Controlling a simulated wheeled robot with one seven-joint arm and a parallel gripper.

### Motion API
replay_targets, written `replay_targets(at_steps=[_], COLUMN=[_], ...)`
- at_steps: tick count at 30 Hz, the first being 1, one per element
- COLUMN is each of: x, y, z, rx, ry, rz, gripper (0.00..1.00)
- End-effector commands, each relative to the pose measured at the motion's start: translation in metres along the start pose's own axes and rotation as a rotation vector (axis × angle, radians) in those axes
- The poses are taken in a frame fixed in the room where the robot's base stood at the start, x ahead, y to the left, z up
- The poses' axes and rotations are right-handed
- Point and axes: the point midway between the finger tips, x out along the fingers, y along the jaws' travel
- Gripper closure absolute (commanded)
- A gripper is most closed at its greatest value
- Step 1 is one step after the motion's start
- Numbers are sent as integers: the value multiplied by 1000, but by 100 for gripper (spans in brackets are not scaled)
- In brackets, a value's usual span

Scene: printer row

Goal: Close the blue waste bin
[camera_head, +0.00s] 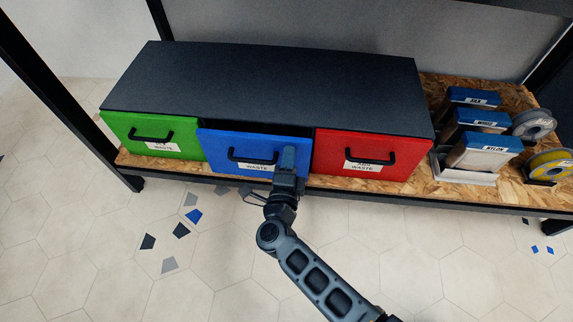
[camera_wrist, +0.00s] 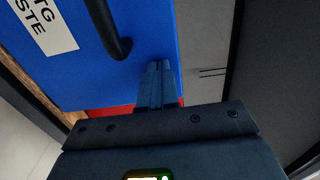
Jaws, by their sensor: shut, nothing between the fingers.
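The blue waste bin (camera_head: 228,149) is the middle one of three drawer-like bins in a dark cabinet. It sticks out a little past the green and red fronts, with a dark gap along its top edge. Its front has a black handle and a white label. My gripper (camera_head: 289,157) is shut and empty at the right part of the blue front, beside the handle. In the wrist view, the shut fingers (camera_wrist: 159,72) point at the blue front (camera_wrist: 140,30) near its edge, next to the black handle (camera_wrist: 110,32). I cannot tell whether they touch it.
The green bin (camera_head: 119,128) is at left and the red bin (camera_head: 390,151) at right, both looking flush. The cabinet top (camera_head: 270,80) is dark. Filament boxes (camera_head: 487,142) and spools (camera_head: 548,164) stand on the shelf at right. The tiled floor in front is clear.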

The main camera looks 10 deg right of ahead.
Motion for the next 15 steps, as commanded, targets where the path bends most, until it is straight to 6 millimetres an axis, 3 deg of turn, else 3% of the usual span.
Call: replay_targets(at_steps=[6, 15], x=[22, 33], y=[1, 0], z=[0, 0], rx=[1, 1], ry=[0, 0], rz=[-1, 1], gripper=[100, 100])
